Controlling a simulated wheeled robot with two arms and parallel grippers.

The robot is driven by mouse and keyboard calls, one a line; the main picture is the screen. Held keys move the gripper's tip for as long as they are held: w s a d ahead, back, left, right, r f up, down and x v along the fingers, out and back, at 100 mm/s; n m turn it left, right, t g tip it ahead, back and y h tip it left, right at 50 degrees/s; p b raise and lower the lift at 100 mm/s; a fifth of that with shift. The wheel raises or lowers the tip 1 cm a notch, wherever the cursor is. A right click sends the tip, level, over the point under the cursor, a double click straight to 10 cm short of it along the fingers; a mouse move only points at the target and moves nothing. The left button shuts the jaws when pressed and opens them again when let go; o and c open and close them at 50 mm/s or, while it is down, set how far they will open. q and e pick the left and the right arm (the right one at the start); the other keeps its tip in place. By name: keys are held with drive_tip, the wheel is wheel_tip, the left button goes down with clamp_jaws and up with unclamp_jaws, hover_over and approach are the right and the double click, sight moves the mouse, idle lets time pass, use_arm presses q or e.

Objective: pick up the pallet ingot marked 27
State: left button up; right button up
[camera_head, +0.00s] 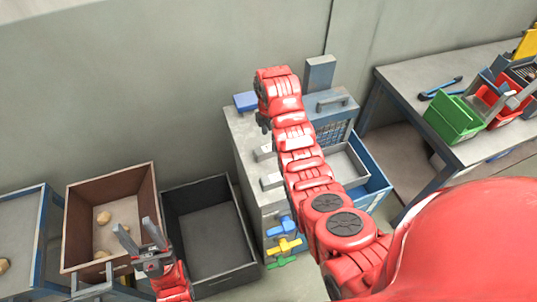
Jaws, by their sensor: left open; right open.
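No marking 27 can be read in this view. Two pale grey blocks, one upper (265,152) and one lower (271,181), stick out from beside my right arm on the grey cabinet top (243,143); I cannot tell whether they are ingots. My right arm reaches up across the cabinet and covers much of its top. My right gripper (263,122) shows only as a dark part below the wrist, open, with its fingertips mostly hidden. My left gripper (140,236) is open and empty, fingers pointing up, in front of the brown bin.
A brown bin (72,225) holds several tan lumps. A black bin (245,235) beside it looks empty. Blue, yellow and green valve handles (284,246) project from the cabinet front. A workbench (400,75) with a green bin (453,118) stands right.

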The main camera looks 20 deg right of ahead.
sight(268, 148)
wheel_tip(268, 148, down, 4)
drive_tip(key=p, duration=0.2)
drive_tip(key=shift+a+r+p, duration=0.15)
drive_tip(key=shift+r+p, duration=0.1)
drive_tip(key=shift+p, duration=0.05)
drive_tip(key=shift+w+f, duration=0.15)
drive_tip(key=shift+f, duration=0.6)
clamp_jaws()
